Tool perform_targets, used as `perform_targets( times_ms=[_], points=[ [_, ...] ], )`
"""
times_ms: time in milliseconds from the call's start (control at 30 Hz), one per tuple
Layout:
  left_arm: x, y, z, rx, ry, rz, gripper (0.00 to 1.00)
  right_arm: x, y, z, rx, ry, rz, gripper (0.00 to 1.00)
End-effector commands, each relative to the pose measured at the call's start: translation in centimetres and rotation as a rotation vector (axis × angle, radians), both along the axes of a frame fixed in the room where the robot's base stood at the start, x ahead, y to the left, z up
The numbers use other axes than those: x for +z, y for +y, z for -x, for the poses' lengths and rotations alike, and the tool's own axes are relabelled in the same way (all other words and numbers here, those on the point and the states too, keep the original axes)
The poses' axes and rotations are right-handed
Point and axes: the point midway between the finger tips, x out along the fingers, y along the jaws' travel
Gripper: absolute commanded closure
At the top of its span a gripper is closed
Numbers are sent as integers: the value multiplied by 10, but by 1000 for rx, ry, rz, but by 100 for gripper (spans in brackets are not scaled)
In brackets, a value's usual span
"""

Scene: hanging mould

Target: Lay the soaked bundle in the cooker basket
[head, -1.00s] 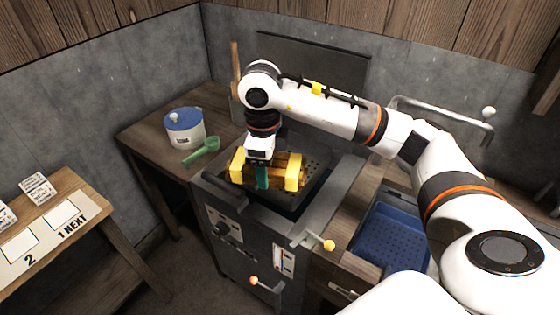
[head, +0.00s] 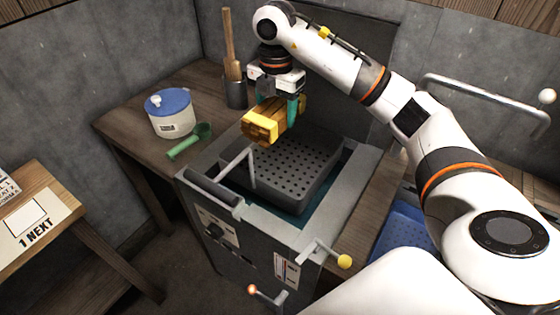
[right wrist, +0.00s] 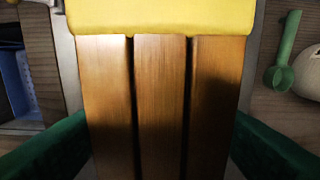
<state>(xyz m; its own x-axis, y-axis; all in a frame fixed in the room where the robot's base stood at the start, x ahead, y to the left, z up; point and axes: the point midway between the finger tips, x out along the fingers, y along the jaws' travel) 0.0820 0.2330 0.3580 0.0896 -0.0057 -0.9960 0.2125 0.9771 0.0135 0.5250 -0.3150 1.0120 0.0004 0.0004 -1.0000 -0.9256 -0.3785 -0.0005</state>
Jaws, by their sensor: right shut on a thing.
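My right gripper (head: 278,106) has green fingers and is shut on the bundle (head: 270,122), brown wooden strips with yellow end pieces. It holds the bundle above the back left part of the cooker basket (head: 310,160), a dark perforated tray set in the grey cooker. The bundle looks clear of the basket floor. In the right wrist view, the bundle (right wrist: 160,100) fills the middle, with its strips between the green fingers and one yellow end at the top. The far yellow end is partly hidden in the head view. My left gripper is not in view.
A pot with a wooden handle (head: 235,90) is behind. The basket handle (head: 242,168) rises at its left front. A blue perforated tray (head: 403,232) lies right.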

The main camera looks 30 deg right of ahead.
Motion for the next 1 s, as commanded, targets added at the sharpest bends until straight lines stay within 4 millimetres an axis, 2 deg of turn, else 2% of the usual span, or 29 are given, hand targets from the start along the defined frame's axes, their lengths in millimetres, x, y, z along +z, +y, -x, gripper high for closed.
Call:
perform_targets(
  times_ms=[33,400,500,733,1000],
  points=[
    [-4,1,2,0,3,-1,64,-15,1,1,1,5,-2,72],
    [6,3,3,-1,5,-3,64,-103,0,1,3,3,0,72],
    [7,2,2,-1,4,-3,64,-118,0,1,3,2,1,72],
    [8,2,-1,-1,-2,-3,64,-134,0,0,4,1,0,72],
    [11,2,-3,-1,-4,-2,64,-166,1,0,4,0,0,72]
  ],
)
